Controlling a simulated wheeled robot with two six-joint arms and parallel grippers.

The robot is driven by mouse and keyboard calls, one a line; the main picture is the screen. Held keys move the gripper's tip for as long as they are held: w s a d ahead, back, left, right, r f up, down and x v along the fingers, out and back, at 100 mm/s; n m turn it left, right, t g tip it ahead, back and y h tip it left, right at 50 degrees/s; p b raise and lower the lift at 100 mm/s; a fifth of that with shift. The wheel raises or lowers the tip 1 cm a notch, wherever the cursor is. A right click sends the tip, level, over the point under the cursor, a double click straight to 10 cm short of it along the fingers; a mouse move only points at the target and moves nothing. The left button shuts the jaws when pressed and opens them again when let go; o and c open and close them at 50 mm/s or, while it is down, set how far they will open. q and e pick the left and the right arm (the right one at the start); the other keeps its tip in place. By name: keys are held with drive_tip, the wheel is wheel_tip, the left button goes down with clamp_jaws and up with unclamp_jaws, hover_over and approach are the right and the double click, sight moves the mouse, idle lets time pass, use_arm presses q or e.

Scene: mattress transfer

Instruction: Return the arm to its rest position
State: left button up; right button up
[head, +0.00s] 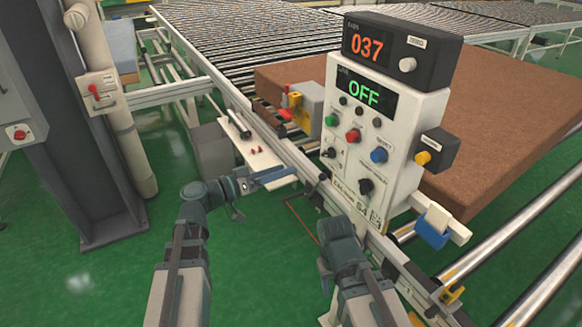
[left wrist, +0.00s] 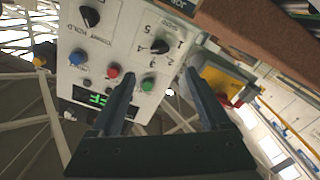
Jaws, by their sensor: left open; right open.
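My left gripper (head: 268,178) is stretched out to the right in front of the control panel (head: 352,140), beside the white shelf. Its two dark fingers stand apart with nothing between them in the left wrist view (left wrist: 165,95), where the panel's knobs and buttons show behind them. My right arm's wrist end (head: 340,240) is below the panel, close to the machine's front rail; its fingers are mostly hidden behind the wrist. The panel's upper display reads 037 and its lower one reads OFF.
A brown mattress (head: 510,110) lies behind the panel by the roller conveyor (head: 250,35). A white shelf (head: 250,150) with small tools is past my left gripper. A dark column (head: 75,150) stands at the left. Green floor (head: 90,275) is clear at the lower left.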

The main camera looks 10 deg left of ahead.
use_arm(q)
drive_tip(key=shift+s+a, duration=0.1)
drive_tip(key=shift+a, duration=0.05)
idle(0.3)
drive_tip(key=s+d+f+m+g+y+p, duration=0.1)
drive_tip(key=s+d+f+g+y, duration=0.3)
drive_tip(key=s+d+f+g, duration=0.65)
drive_tip(key=s+a+f+n+y+p, duration=0.1)
drive_tip(key=s+a+f+n+y, duration=0.1)
drive_tip(key=s+a+f+y, duration=0.3)
drive_tip(key=shift+s+a+f+y, duration=0.2)
drive_tip(key=shift+s+f+y, duration=1.6)
drive_tip(key=shift+y, duration=1.7)
drive_tip(key=shift+w+f, duration=0.15)
drive_tip(key=shift+w, duration=0.05)
